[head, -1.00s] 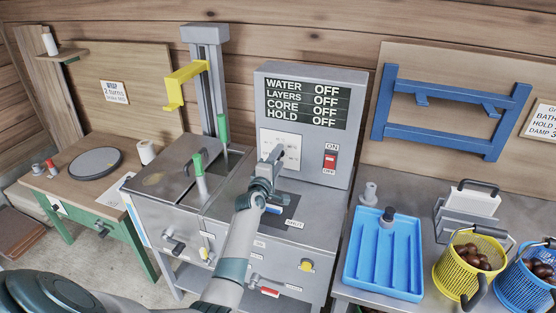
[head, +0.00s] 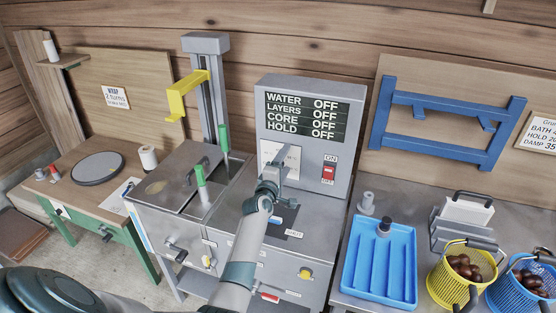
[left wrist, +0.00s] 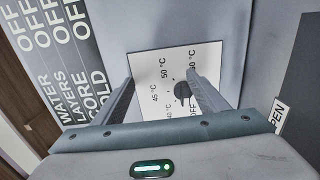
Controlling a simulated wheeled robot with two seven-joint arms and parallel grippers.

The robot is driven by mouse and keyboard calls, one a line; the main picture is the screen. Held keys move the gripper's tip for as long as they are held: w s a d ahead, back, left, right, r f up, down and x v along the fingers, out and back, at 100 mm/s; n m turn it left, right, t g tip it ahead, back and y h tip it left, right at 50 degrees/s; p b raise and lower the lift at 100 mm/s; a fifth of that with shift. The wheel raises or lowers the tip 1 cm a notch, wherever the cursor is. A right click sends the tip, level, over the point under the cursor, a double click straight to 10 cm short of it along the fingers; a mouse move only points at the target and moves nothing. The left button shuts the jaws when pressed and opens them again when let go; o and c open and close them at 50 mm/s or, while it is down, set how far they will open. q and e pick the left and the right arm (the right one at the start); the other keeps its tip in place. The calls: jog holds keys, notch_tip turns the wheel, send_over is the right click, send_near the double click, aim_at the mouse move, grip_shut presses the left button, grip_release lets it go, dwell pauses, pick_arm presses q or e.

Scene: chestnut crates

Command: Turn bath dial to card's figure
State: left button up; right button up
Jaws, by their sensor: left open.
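The bath dial (left wrist: 182,91) is a small dark knob on a white plate (left wrist: 150,65) marked OFF, 45 °C, 50 °C and further figures in the left wrist view. The plate also shows in the head view (head: 268,151), where my arm hides the knob. My left gripper (left wrist: 165,88) is open, with one finger on each side of the knob and no visible grip on it. It also shows in the head view (head: 273,172) in front of the control panel. The card (head: 541,131) at the right edge reads BATH, HOLD and DAMP, its figures partly cut off. My right gripper is not seen.
The grey panel (head: 346,98) shows WATER, LAYERS, CORE and HOLD all OFF, with a red switch (head: 328,173) beside the dial plate. A blue tray (head: 378,266) and a yellow basket (head: 445,275) of chestnuts stand to the right. A green-handled lever (head: 200,177) rises at left.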

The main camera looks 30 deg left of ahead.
pick_arm(q)
jog(key=d+r+p, duration=0.2)
jog(key=r, duration=0.1)
jog(key=d+r+p, duration=0.1)
jog(key=d+r, duration=0.1)
jog(key=shift+s+d+p, duration=0.1)
jog(key=shift+s+p, duration=0.25)
jog(key=shift+c, duration=0.2)
jog(key=d+p, duration=0.1)
jog(key=d+r+p, duration=0.1)
jog(key=d, duration=0.1)
jog(key=d+r+p, duration=0.1)
jog(key=d+p, duration=0.1)
jog(key=shift+w, duration=0.1)
jog(key=shift+d, duration=0.1)
